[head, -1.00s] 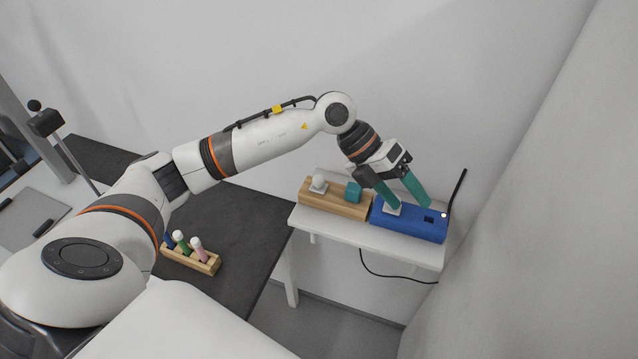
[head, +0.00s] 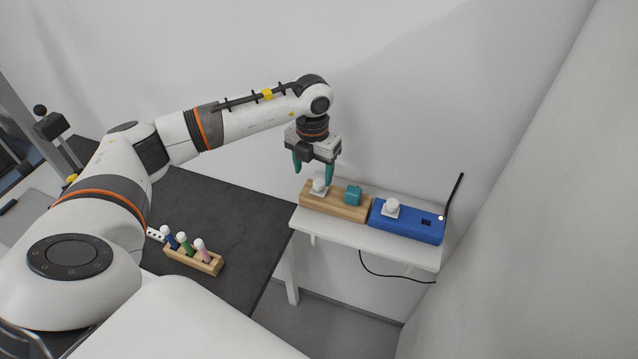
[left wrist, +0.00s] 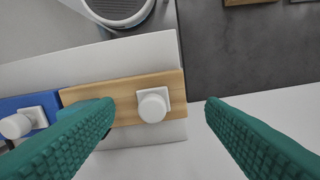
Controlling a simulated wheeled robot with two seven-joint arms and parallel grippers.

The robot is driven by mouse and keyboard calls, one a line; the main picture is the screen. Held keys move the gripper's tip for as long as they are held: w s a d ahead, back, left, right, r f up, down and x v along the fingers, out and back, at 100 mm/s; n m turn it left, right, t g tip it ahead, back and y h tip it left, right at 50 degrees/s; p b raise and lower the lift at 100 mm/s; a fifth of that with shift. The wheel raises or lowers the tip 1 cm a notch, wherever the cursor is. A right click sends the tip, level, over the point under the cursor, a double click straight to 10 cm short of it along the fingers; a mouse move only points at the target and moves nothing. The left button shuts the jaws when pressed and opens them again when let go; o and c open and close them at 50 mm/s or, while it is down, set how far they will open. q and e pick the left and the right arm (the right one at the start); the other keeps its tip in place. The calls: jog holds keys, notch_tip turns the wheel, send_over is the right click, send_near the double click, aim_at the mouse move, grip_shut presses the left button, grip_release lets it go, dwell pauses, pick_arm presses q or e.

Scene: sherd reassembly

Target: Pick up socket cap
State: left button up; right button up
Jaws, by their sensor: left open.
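A white cap with a round knob on a square base (head: 319,187) sits at the left end of a wooden block (head: 345,207). A second, similar white cap (head: 391,207) sits on the blue box (head: 408,225). The pictures do not show which one is named the socket cap. My left gripper (head: 312,172) is open and empty, pointing down just above the cap on the wood. In the left wrist view this cap (left wrist: 153,104) lies between the teal fingers (left wrist: 160,106), nearer the left one. I see no contact. My right gripper is not in view.
A teal piece (head: 353,195) stands on the wooden block between the two caps. Block and blue box share a narrow white shelf (head: 310,222) against the wall. A black cable (head: 456,195) rises by the box. A wooden rack (head: 195,259) with coloured pegs stands on the dark table (head: 235,215).

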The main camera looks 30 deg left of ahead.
aim_at(319, 182)
pick_arm(q)
jog(key=shift+w+d+f+p, duration=0.15)
jog(key=shift+f+p, duration=0.15)
jog(key=shift+f, duration=0.05)
jog(key=f, duration=0.1)
jog(key=f+p, duration=0.1)
jog(key=w+f, duration=0.1)
jog(key=shift+d+f+p, duration=0.25)
jog(key=shift+f+p, duration=0.05)
jog(key=shift+p, duration=0.1)
jog(key=shift+f, duration=0.45)
jog(key=c, duration=1.1)
